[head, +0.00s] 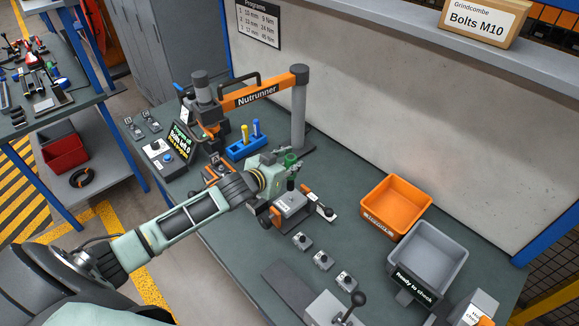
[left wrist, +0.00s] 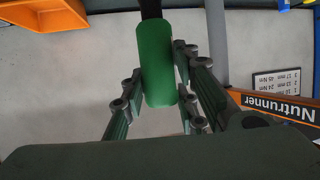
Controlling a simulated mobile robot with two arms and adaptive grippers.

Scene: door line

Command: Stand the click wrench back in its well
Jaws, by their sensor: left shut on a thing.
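The click wrench shows as a green handle (head: 290,160) in the head view, above the bench's middle. In the left wrist view its green grip (left wrist: 157,65) stands between my fingers, with a dark shaft running off the top edge. My left gripper (head: 284,168) is shut on this grip; it also shows in the left wrist view (left wrist: 158,95). A blue holder (head: 246,147) stands on the bench, left of and behind my gripper. A yellow-handled and a blue-handled tool stand upright in it. I cannot tell which of its wells is empty. My right gripper is out of view.
The orange Nutrunner arm (head: 252,95) spans above the holder from a grey post (head: 298,110). A metal fixture (head: 290,205) sits below my left gripper. An orange bin (head: 395,207) and a grey bin (head: 428,255) stand to the right. Bare bench lies between fixture and bins.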

